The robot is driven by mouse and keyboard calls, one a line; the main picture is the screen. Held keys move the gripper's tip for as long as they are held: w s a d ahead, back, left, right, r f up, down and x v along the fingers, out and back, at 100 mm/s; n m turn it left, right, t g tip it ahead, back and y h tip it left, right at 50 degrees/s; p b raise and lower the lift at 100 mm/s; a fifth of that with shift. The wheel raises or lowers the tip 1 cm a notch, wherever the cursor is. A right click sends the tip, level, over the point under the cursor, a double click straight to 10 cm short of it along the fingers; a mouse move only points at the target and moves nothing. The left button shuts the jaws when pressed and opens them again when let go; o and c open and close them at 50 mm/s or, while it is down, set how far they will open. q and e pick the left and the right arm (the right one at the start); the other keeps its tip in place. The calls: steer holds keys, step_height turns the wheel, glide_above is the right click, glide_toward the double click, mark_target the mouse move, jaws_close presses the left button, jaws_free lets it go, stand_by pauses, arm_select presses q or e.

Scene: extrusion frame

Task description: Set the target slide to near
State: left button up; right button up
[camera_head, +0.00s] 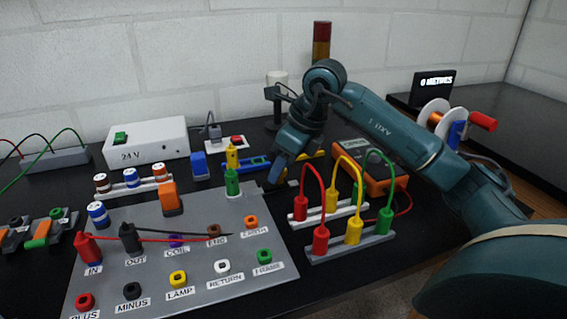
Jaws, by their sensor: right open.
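I cannot tell for sure which part is the target slide. A low blue rail-like part (258,163) lies behind the grey panel, just left of my right gripper, and could be it. Its right end is close to the gripper, and its setting cannot be read. My right gripper (277,178) is open and points down above the dark table by the panel's back right edge. Its fingers are small and dark, and I see nothing held between them. A yellow part (317,154) shows partly behind the gripper. My left gripper is not in view.
The grey panel (205,270) with labelled sockets fills the front. Red, yellow and green cable loops (349,165) stand right of the gripper, before an orange meter (372,180). A green and yellow plug stack (232,170) stands close on its left.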

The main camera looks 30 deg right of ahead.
mark_target(266, 187)
jaws_close()
stand_by(0.3)
steer(key=shift+w+a+p, duration=0.25)
steer(key=shift+a+p, duration=0.05)
steer(key=shift+a, duration=0.65)
steer(key=shift+w+a+p, duration=0.2)
steer(key=shift+a+p, duration=0.05)
steer(key=shift+a, duration=0.7)
jaws_free()
steer(key=v, duration=1.3)
steer(key=shift+p, duration=0.45)
steer(key=shift+r, duration=0.15)
